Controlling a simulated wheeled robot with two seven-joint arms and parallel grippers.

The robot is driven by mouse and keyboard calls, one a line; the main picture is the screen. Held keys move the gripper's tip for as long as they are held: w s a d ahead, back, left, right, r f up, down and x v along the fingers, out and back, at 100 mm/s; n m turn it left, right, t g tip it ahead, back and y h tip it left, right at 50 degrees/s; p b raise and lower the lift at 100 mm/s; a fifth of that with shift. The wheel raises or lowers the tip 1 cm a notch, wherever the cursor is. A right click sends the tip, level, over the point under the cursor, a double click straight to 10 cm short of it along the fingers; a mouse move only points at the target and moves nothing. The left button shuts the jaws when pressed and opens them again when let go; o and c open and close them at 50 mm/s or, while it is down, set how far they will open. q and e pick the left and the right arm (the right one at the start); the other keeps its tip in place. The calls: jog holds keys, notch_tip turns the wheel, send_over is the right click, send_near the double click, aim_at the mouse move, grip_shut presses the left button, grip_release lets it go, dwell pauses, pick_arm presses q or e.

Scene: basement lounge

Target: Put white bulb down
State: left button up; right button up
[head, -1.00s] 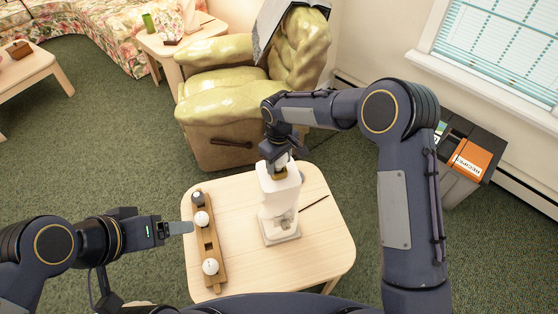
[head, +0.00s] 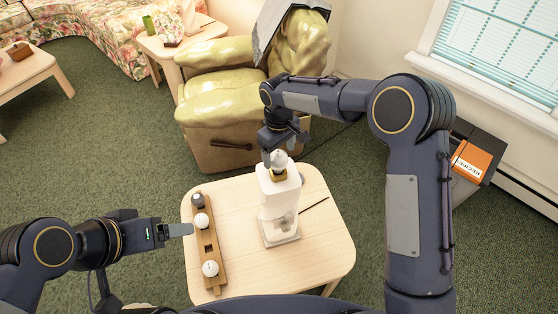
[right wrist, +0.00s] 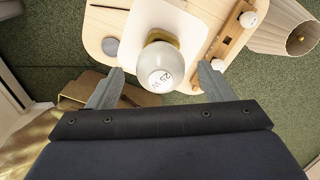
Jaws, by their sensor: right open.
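A white bulb (head: 279,158) stands upright in the brass-coloured socket (head: 279,174) on top of a white lamp body (head: 280,205) on the light wooden table. In the right wrist view the bulb (right wrist: 160,68) shows printed wattage. My right gripper (head: 284,150) is open just above and around the top of the bulb, with a gap on both sides in the right wrist view. My left gripper (head: 185,229) hovers by the table's left edge; its finger gap is not visible. A wooden holder (head: 207,243) carries two white bulbs (head: 201,220) (head: 210,268) and a grey one (head: 197,200).
The table (head: 325,250) has free room to the right of the lamp, where a thin dark stick (head: 314,205) lies. A green-yellow armchair (head: 220,95) stands close behind. A dark bin with an orange recipe box (head: 471,162) is at the right.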

notch_tip(320, 180, up, 7)
jog(key=shift+f, duration=0.15)
jog(key=s+d+r+m+t+y, duration=0.1)
jog(key=s+d+r+m, duration=0.1)
jog(key=s+d+r, duration=0.5)
jog(key=s+d+r+m+t+y, duration=0.1)
jog(key=s+d+r+m, duration=0.2)
jog(key=d, duration=0.5)
jog(key=s+d+f+m+t+y, duration=0.1)
jog(key=s+d+m, duration=0.1)
jog(key=s, duration=0.8)
jog(key=s+d+f+m+t, duration=0.2)
jog(key=s+d+m, duration=0.1)
jog(key=s, duration=0.7)
jog(key=shift+s+d+m+t+y, duration=0.2)
jog(key=shift+m+t+y, duration=0.1)
jog(key=shift+m+y, duration=0.1)
jog(key=shift+f, duration=0.1)
jog(key=o, duration=0.6)
